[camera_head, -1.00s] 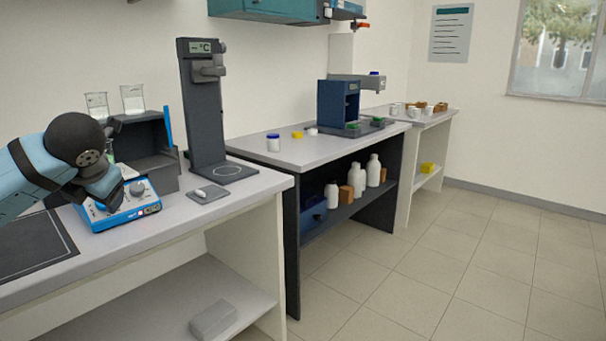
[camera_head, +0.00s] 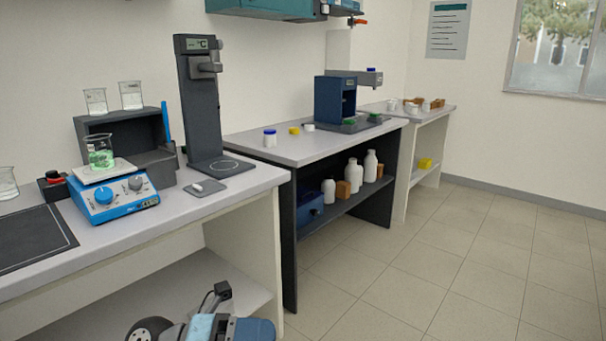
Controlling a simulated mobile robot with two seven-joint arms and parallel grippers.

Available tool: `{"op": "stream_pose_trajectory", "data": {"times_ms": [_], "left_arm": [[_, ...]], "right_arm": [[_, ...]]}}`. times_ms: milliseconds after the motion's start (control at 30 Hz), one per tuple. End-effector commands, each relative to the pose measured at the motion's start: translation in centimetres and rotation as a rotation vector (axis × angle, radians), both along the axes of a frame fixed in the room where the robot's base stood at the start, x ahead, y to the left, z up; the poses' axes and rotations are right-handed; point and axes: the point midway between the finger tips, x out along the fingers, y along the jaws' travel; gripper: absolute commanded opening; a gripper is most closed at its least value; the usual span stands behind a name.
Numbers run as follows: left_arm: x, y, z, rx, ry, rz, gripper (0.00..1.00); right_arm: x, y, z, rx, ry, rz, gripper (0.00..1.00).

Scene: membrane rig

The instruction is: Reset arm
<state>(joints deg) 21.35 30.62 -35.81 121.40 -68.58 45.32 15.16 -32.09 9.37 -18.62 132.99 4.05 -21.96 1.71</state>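My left arm shows at the bottom edge of the head view, low in front of the bench. A dark end piece with a cable, which may be part of my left gripper (camera_head: 219,292), sticks up there. Its fingers cannot be made out, so I cannot tell whether it is open or shut. The arm is clear of the bench top. A blue stirrer hotplate (camera_head: 115,198) with two knobs stands on the bench. A beaker (camera_head: 99,153) with green contents sits on its white plate. My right gripper is not in view.
A dark open box (camera_head: 128,122) with two beakers on top stands behind the hotplate. A dark column instrument (camera_head: 199,105) stands to its right. A black mat (camera_head: 32,238) lies at left. A second bench (camera_head: 300,148) stands beyond. The floor (camera_head: 450,260) at right is clear.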

Motion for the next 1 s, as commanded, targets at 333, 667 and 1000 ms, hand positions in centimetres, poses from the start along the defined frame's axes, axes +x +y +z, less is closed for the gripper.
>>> {"op": "stream_pose_trajectory", "data": {"times_ms": [333,667,1000], "left_arm": [[-0.3,4.4,-2.3,-0.728,0.837,0.393,0.74],[-3.4,8.8,-13.4,-0.956,1.569,0.757,0.74],[-7.2,9.8,-16.3,-0.955,1.908,0.923,0.74]], "right_arm": [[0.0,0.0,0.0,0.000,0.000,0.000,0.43],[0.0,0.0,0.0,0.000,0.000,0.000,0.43],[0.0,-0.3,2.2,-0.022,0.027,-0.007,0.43]]}}
